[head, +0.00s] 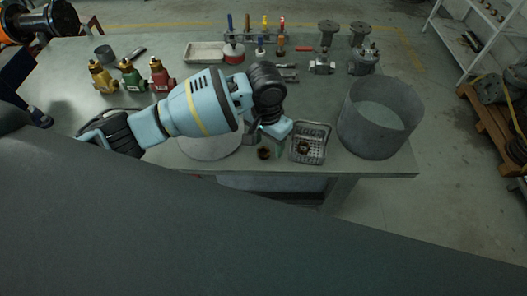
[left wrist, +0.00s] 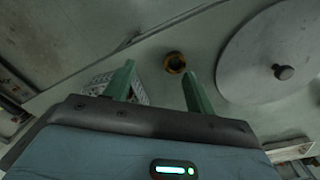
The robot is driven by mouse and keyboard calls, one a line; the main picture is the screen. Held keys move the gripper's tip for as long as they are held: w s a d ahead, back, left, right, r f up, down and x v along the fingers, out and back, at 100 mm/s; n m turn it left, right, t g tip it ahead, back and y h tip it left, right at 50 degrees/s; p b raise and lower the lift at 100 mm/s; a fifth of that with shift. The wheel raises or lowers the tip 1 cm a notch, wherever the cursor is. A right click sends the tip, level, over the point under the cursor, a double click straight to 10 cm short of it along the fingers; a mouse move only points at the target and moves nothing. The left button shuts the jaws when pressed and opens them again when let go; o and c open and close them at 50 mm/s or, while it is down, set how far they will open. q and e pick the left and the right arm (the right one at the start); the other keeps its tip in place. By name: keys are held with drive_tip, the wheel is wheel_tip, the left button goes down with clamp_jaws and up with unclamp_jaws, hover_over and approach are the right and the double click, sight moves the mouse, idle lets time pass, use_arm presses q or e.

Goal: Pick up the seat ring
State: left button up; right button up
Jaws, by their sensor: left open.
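The seat ring (head: 264,153) is a small brown ring lying on the grey bench near its front edge, just left of the metal basket (head: 309,156). In the left wrist view the ring (left wrist: 174,62) appears beyond the fingertips, between their lines and nearer the right finger. My left gripper (head: 274,144) is above the bench close to the ring, pointing down. Its green fingers (left wrist: 158,72) are apart with nothing between them. The fingers are partly hidden by the wrist in the head view. My right gripper is not in view.
A round grey lid (left wrist: 263,50) with a knob lies left of the ring in the head view. A large open grey cylinder (head: 381,125) stands right of the basket. The basket holds a small dark part. Valves (head: 130,78) and tools (head: 260,42) stand farther back.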

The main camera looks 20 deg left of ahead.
sight(264, 154)
use_arm(q)
drive_tip(key=shift+w+a+f+n, duration=0.15)
drive_tip(key=shift+w+a+f, duration=0.05)
drive_tip(key=shift+w+a, duration=0.25)
drive_tip(key=shift+w+a+f+n, duration=0.2)
drive_tip(key=shift+w+a, duration=0.15)
drive_tip(key=shift+w, duration=0.15)
drive_tip(key=shift+w+a+f+b, duration=0.15)
drive_tip(key=shift+f+b, duration=0.3)
drive_tip(key=shift+f, duration=2.25)
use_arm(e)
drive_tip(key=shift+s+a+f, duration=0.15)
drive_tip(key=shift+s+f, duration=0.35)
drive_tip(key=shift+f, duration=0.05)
use_arm(q)
drive_tip(key=c, duration=1)
drive_tip(key=shift+c, duration=0.2)
drive_tip(key=shift+r, duration=0.2)
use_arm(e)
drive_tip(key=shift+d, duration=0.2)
